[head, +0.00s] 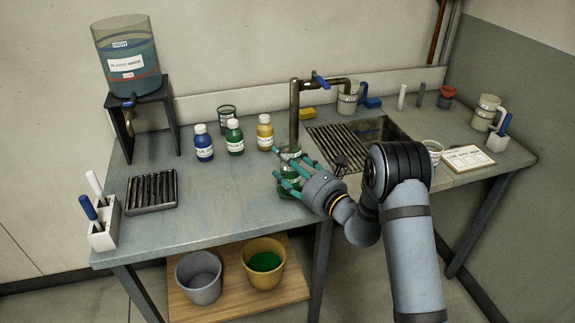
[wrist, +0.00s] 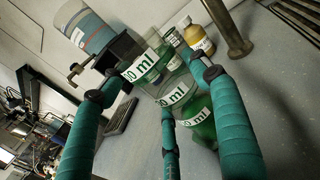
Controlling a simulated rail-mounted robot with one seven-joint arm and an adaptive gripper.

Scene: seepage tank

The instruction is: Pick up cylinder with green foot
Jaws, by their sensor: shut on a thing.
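The cylinder with the green foot (head: 290,151) stands near the front middle of the bench, with a pale label near its top and green lower down. My gripper (head: 290,172) comes from the right, its teal fingers closed around the cylinder, hiding part of its body. In the wrist view, the clear, green-tinted cylinder (wrist: 180,82) with white "ml" labels lies between the fingers of my gripper (wrist: 155,90). The cylinder looks upright. I cannot tell whether its foot touches the bench.
Blue (head: 203,142), green (head: 235,136) and yellow (head: 265,132) capped bottles stand left of the cylinder. A pipe tap (head: 294,112) rises close behind it. A sink with a grate (head: 340,142) lies to the right.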

